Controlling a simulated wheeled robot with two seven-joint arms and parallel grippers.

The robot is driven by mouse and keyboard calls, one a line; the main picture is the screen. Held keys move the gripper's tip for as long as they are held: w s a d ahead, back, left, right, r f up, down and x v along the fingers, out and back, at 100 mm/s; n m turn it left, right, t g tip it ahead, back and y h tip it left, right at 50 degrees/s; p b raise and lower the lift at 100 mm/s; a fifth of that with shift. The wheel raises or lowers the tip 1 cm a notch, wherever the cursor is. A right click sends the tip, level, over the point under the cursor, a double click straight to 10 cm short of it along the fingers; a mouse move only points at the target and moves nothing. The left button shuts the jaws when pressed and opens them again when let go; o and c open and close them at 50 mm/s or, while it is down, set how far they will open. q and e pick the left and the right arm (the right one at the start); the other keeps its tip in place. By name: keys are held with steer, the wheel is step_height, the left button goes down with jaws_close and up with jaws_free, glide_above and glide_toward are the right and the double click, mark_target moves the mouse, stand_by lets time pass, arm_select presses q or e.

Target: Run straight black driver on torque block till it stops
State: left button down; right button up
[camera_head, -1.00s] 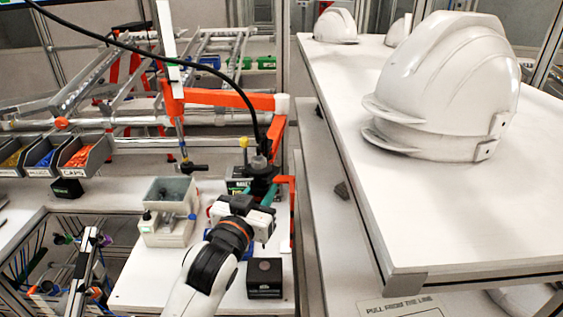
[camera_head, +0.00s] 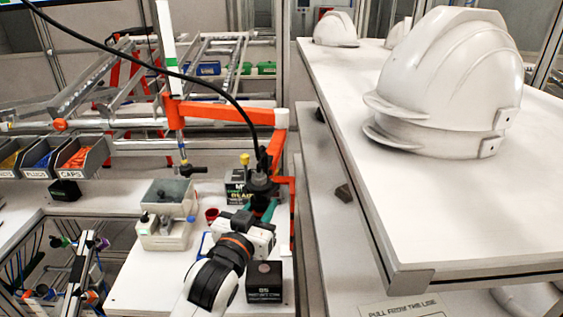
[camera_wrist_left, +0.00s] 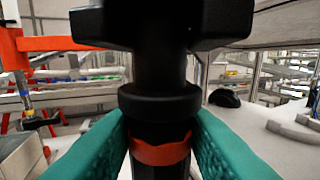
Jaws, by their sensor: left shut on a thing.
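The straight black driver (camera_head: 261,183) hangs on a thick black cable and is held upright by my left gripper (camera_head: 266,209). In the left wrist view, two green finger pads are shut on the driver's black body (camera_wrist_left: 160,104), just around an orange band. A black block with a round spot on top (camera_head: 265,279) stands on the white bench near my left wrist; it looks like the torque block. The driver is behind it and apart from it. The driver's lower tip is hidden. My right gripper is not in view.
A black box with green lettering (camera_head: 237,187) stands behind the driver. A grey-white container (camera_head: 166,228) stands to the left, with a small red cup (camera_head: 211,215) beside my arm. Orange frame bars (camera_head: 225,114) are close behind. White helmet shells (camera_head: 440,90) sit on the right table.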

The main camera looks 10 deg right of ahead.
mark_target(258, 198)
arm_select(q)
steer(key=shift+f, duration=0.3)
steer(key=shift+f+b, duration=0.35)
steer(key=shift+f, duration=0.45)
stand_by(0.6)
steer(key=shift+s+f, duration=0.1)
steer(key=shift+f, duration=0.3)
stand_by(0.8)
step_height(258, 198, up, 6)
steer(key=p, duration=0.6)
steer(key=shift+r, duration=0.25)
